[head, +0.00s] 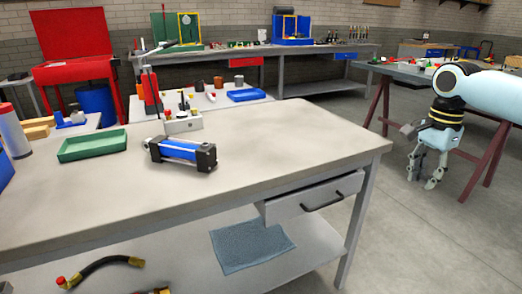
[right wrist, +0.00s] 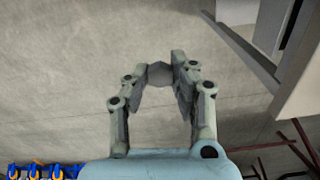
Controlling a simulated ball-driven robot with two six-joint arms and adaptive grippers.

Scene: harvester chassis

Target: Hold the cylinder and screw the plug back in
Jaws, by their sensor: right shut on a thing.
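The cylinder (head: 180,151), blue with black end blocks, lies on its side on the near workbench (head: 240,190). My right gripper (head: 421,178) hangs pointing down beyond the bench's right end, over the floor and well away from the cylinder. In the right wrist view its fingertips (right wrist: 158,72) are closed on a small grey faceted piece (right wrist: 159,76), which looks like the plug. The piece is too small to make out in the head view. I cannot tell whether the cylinder's port is open. My left gripper is not in view.
A green tray (head: 93,145) and a small grey block with knobs (head: 182,122) stand near the cylinder. A partly open drawer (head: 312,197) sticks out under the bench's right side. A blue cloth (head: 250,246) lies on the shelf below. The benchtop's right part is clear.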

